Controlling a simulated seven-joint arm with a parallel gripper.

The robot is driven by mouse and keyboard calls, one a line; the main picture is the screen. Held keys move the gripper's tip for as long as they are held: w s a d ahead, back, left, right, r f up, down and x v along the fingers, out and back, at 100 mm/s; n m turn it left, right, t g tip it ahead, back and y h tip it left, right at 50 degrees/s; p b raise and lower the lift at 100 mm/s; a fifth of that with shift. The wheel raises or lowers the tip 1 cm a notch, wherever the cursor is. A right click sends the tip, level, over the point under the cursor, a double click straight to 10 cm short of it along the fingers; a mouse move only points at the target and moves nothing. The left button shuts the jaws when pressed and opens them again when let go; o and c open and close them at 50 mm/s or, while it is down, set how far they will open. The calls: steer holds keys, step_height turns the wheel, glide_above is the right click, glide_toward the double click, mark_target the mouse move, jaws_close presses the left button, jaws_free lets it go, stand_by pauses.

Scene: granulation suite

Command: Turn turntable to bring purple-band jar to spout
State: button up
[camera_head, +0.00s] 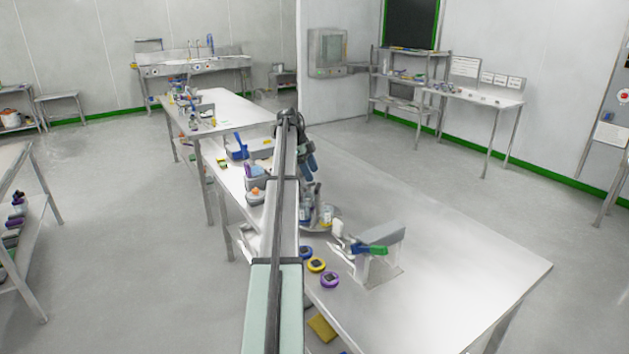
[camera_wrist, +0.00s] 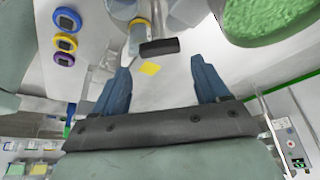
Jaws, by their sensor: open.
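In the head view, a small round turntable (camera_head: 323,228) stands on the bench beyond my forearm, partly hidden by it. Several small jars (camera_head: 327,214) stand on it. I cannot make out a purple band on any of them. A grey stand (camera_head: 382,234) with a blue and green piece is to its right; I cannot tell whether this is the spout. My gripper (camera_head: 309,160) is above and behind the jars. In the wrist view, my gripper (camera_wrist: 161,86) is open and empty. A dark bar (camera_wrist: 159,47) and a yellow-banded jar (camera_wrist: 139,27) lie beyond its fingertips.
Blue, yellow (camera_head: 316,265) and purple (camera_head: 329,280) round devices lie near the bench's left edge. A round green-filled thing (camera_wrist: 264,14) is close at the wrist view's upper right. Bins and tools crowd the bench's far left. The bench's right side (camera_head: 460,265) is clear.

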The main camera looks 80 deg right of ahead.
steer(key=v, duration=0.8)
steer(key=shift+w, duration=0.1)
